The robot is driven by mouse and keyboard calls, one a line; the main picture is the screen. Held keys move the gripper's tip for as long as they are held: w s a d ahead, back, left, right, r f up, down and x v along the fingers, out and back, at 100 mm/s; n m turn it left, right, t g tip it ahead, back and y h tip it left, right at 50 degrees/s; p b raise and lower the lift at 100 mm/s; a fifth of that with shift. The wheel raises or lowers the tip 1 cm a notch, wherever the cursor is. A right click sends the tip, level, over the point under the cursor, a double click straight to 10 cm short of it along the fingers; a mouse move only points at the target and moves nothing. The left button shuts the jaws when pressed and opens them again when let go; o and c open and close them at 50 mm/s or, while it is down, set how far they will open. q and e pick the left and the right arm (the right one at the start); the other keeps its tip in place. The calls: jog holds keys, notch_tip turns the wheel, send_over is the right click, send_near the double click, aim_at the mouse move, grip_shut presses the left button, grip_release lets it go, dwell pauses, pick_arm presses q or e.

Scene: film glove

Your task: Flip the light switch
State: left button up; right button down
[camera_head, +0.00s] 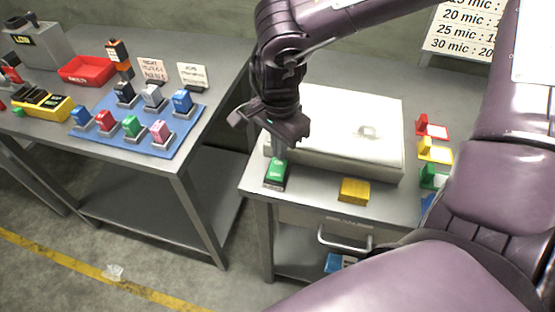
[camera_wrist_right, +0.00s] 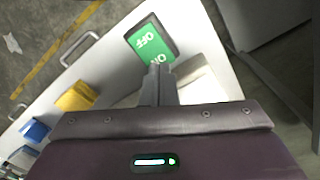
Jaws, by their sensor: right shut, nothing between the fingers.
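The light switch (camera_head: 276,174) is a green rocker in a dark housing at the front left corner of the right-hand metal table. In the right wrist view the switch (camera_wrist_right: 147,42) shows its white ON and OFF lettering. My right gripper (camera_head: 280,155) points down at the switch's far end, with its fingers shut and empty. In the right wrist view its fingertips (camera_wrist_right: 157,70) are beside the ON end and partly cover that end. I cannot tell whether they touch it. My left gripper is not in view.
A white-topped light box (camera_head: 340,105) stands right behind the switch. A yellow block (camera_head: 354,191) lies to its right, above a drawer handle (camera_head: 343,240). Coloured tags (camera_head: 432,128) line the table's right side. A gap separates the left table, with a blue mat (camera_head: 112,143) of coloured blocks.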

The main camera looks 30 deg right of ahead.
jog(key=shift+f+b, duration=1.05)
dwell(0.4)
jog(key=shift+r+p, duration=2.35)
jog(key=shift+r, duration=1.2)
jog(key=shift+f, duration=0.1)
